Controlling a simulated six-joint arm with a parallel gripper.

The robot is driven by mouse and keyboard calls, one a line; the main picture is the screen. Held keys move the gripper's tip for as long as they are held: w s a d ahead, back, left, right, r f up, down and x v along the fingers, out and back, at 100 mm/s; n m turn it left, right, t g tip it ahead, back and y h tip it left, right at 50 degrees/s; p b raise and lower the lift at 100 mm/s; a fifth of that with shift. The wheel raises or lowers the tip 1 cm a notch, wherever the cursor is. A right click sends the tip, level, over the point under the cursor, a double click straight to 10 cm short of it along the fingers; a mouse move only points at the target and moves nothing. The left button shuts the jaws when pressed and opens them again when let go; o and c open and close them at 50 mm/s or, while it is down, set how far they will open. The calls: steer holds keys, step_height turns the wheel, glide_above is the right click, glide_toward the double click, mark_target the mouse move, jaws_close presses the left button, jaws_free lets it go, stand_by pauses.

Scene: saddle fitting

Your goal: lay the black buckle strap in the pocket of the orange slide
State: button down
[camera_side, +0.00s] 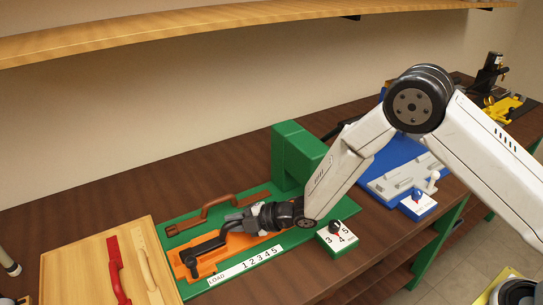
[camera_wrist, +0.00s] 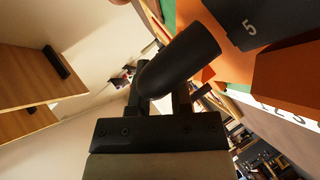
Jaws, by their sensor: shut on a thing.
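The orange slide (camera_side: 207,264) lies on the green base plate, low and left of centre in the side view. Part of it shows at the right of the wrist view (camera_wrist: 232,65). The black buckle strap (camera_side: 205,246) is over the slide, its far end bent down at the left. In the wrist view its dark rounded end (camera_wrist: 180,62) fills the space between my fingers. My gripper (camera_side: 236,224) is shut on the strap's right end. I cannot tell whether the strap touches the slide, and the pocket is largely hidden.
A brown handle-like strap (camera_side: 203,211) lies behind the slide. A green block (camera_side: 298,157) stands at the back. Red (camera_side: 117,270) and cream (camera_side: 147,266) straps lie on a wooden board at left. A numbered dial box (camera_side: 338,238) and blue fixture (camera_side: 395,160) are at right.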

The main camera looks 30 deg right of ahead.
steer(key=shift+f, duration=0.2)
steer(key=c, duration=0.5)
jaws_free()
steer(key=shift+c, duration=0.2)
steer(key=shift+r, duration=0.15)
steer(key=v, duration=1.2)
steer(key=shift+d, duration=0.1)
